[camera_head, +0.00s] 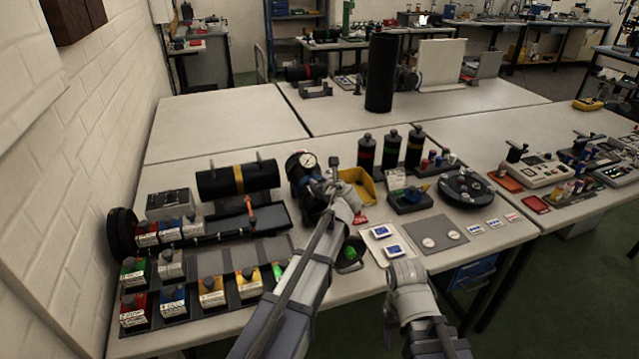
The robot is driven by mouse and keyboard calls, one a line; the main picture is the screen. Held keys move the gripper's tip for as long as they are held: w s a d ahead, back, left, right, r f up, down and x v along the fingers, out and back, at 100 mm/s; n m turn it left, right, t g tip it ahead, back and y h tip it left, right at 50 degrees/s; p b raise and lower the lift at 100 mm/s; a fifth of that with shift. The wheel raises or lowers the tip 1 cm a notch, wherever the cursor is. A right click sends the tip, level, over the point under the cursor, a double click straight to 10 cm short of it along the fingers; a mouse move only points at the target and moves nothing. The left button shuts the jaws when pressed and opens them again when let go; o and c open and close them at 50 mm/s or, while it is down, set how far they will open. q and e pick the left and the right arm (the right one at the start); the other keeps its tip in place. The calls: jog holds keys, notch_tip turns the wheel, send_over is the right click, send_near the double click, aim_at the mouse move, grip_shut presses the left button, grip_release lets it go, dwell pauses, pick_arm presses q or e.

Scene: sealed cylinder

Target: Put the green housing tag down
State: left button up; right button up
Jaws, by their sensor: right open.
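A small green piece (353,249) shows in a dark round holder on the front table, just right of my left forearm. I cannot tell whether it is the green housing tag. My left gripper (332,188) is over the middle of the table, beside a black device with a round gauge (302,161). Its fingers blend into the dark parts there, and I cannot tell whether they hold anything. My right gripper (402,272) is open at the table's front edge, below the white cards with blue labels (393,250). Its fingertips are mostly hidden by the wrist.
A black cylinder with a yellow band (238,180) lies on a stand at left, behind rows of coloured boxes (212,291). A yellow bin (358,186), several black bottles (391,150) and a round black tray (466,187) stand right of centre. The back tables (225,120) have clear room.

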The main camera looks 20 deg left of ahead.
pick_arm(q)
jog(key=o, duration=0.4)
jog(key=shift+r+p, duration=0.3)
jog(key=p+v, duration=0.4)
jog(key=v, duration=0.8)
jog(key=shift+f, duration=0.15)
